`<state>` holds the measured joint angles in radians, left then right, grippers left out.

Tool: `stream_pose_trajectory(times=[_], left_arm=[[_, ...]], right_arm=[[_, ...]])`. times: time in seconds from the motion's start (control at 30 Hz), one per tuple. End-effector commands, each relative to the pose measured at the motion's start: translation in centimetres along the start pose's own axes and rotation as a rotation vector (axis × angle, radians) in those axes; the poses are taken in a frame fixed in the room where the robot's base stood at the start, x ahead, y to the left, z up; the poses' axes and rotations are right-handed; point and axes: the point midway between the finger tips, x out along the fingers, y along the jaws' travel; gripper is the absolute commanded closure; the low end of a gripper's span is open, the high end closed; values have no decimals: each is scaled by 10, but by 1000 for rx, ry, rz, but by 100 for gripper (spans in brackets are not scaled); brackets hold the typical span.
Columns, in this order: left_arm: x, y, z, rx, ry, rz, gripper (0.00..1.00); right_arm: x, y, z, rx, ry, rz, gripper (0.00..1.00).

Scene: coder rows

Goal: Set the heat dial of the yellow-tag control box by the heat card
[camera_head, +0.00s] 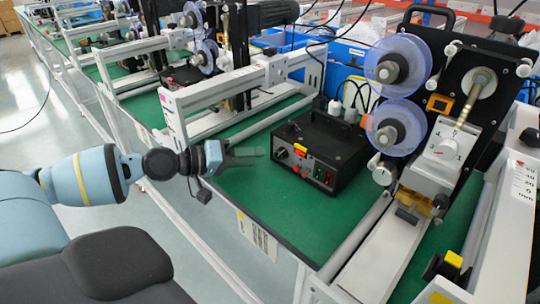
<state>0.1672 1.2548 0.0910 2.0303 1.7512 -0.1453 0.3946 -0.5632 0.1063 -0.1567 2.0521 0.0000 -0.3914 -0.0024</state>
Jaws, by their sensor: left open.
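The control box (333,140) is black and stands on the green bench top. A small yellow tag (299,147) is on its front, beside a round dial (281,153) with a pale mark that is too small to read. A red-lit switch (327,178) is at the right of the front. My left gripper (246,154) is open and empty, to the left of the dial and apart from it, with its fingers pointing at the box. A pale printed card (257,235) hangs at the bench's front edge; its text is unreadable, so I cannot tell whether it is the heat card. My right gripper is out of view.
A coder machine (455,100) with clear blue-rimmed reels (397,62) stands right of the box, over a grey rail (385,255). Bottles (334,108) and cables are behind the box. Green bench top (285,215) is clear before the box. More machine rows recede at left.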

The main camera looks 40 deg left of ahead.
Motion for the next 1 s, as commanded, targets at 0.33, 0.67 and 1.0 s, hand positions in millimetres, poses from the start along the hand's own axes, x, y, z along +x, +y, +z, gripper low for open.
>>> stream_pose_trajectory(times=[0.33, 0.67, 1.0], left_arm=[[18, 0, -4, 0, 9, 0, 52], [41, 1, -4, 1, 7, 2, 52], [56, 0, -1, 2, 1, -1, 52]], right_arm=[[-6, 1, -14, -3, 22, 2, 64], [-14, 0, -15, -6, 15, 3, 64], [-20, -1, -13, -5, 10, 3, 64]])
